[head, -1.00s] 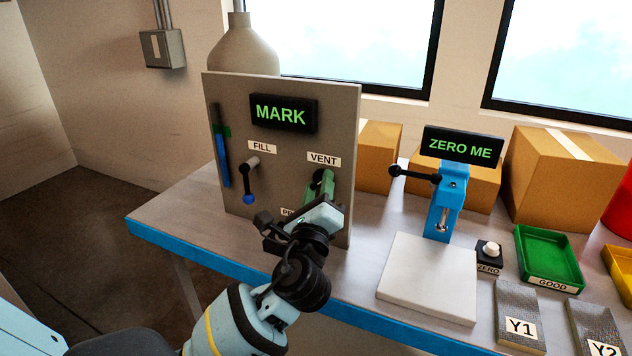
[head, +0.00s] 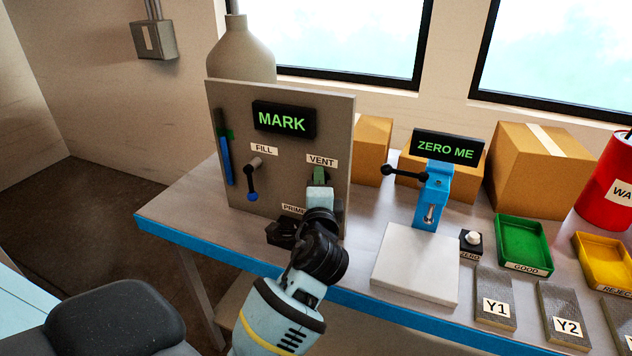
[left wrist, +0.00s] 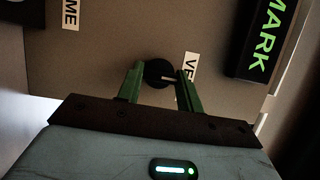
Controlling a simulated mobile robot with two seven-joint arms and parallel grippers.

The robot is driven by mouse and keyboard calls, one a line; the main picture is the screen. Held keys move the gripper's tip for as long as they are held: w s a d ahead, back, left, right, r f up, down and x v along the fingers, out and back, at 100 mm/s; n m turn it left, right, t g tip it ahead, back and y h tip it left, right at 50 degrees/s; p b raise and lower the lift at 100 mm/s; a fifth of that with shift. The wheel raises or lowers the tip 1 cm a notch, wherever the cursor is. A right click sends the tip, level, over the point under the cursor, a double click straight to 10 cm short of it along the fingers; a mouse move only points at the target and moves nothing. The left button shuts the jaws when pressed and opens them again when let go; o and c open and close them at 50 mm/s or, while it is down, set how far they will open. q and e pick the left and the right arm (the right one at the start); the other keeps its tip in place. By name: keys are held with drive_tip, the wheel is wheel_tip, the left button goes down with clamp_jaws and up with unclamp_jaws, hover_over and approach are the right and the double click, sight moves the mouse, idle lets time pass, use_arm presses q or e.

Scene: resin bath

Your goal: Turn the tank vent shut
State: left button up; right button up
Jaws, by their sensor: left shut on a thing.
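The tank panel (head: 230,100) stands upright on the bench with a MARK display (head: 284,120). A VENT label (head: 321,161) sits above the vent valve, which my left gripper (head: 319,174) covers in the head view. In the left wrist view, the black round part of the vent valve (left wrist: 158,72) lies between the green fingers of my left gripper (left wrist: 160,85). The fingers are shut on it; its handle's angle is mostly hidden. My right gripper is not in view.
The fill lever (head: 252,180) hangs down to the left, with a blue tip. A blue level gauge (head: 224,155) is on the panel's left. A blue stand (head: 433,195) with a white plate (head: 415,260) and a green tray (head: 524,243) stand to the right.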

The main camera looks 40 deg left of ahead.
use_arm(q)
drive_tip(key=shift+n, duration=0.3)
drive_tip(key=o, duration=1)
drive_tip(key=shift+v, duration=3.9)
